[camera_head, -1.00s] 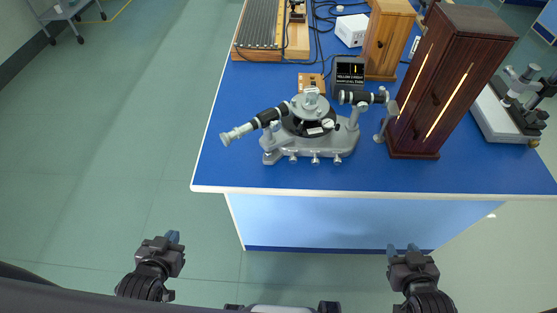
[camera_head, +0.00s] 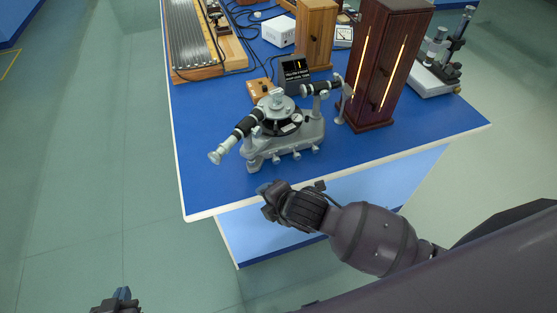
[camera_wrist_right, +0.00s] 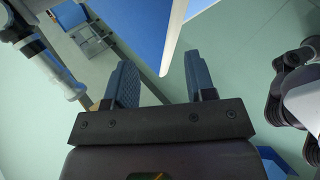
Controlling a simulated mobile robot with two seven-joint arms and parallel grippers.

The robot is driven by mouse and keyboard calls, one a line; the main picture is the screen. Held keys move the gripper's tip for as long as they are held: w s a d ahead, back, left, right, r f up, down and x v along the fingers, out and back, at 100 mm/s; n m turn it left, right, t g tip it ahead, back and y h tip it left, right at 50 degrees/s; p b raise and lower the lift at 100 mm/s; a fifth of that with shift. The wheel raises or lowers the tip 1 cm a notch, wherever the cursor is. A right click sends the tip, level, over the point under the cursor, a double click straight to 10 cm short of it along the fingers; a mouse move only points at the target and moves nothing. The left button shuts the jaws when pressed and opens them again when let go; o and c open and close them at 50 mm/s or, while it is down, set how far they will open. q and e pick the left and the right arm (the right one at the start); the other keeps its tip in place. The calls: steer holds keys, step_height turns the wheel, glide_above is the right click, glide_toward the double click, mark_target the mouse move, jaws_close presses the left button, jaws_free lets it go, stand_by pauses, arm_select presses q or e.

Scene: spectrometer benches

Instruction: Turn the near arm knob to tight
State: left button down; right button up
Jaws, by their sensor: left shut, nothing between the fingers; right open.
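The grey spectrometer (camera_head: 285,143) stands on the blue bench, with its black telescope (camera_head: 238,132) pointing to the near left. Several small silver knobs (camera_head: 276,159) line its near side; which one is the near arm knob I cannot tell. My right gripper (camera_head: 265,187) is at the bench's front edge, just in front of the spectrometer and apart from it. In the right wrist view its fingers (camera_wrist_right: 160,80) are spread with nothing between them. A grey barrel (camera_wrist_right: 60,70) shows left of them. My left gripper (camera_head: 122,294) is low at the bottom left, shut and empty, away from the bench.
The blue bench top (camera_head: 215,187) has a pale edge and is bare around the spectrometer's near side. A tall dark wooden cabinet (camera_head: 385,60) stands right of it. A black display box (camera_head: 296,75) stands behind. A microscope (camera_head: 440,65) is further right.

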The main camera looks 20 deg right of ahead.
steer(key=w+r+n+h, duration=0.1)
steer(key=w+n+h, duration=0.1)
steer(key=n, duration=0.4)
steer(key=n+h, duration=0.3)
steer(key=n, duration=0.5)
glide_toward(277, 161)
steer(key=b+x, duration=0.1)
steer(key=x, duration=0.8)
steer(key=c, duration=0.9)
